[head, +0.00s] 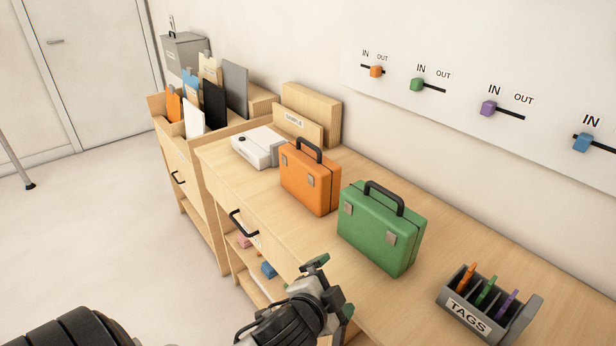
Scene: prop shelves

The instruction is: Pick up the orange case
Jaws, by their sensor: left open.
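The orange case (311,179) stands upright on the wooden shelf top, with its black handle up and a metal latch on its front face. A green case (381,230) of the same kind stands to its right, close beside it. My left gripper (332,288) is open and empty at the front edge of the shelf unit. It is below and in front of the green case, apart from both cases. My right gripper is not in view.
A white box (258,147) sits close left of the orange case, with a wooden sample box (312,112) behind. A grey tags holder (487,306) stands at the right. A wall board (470,60) carries colored IN/OUT sliders.

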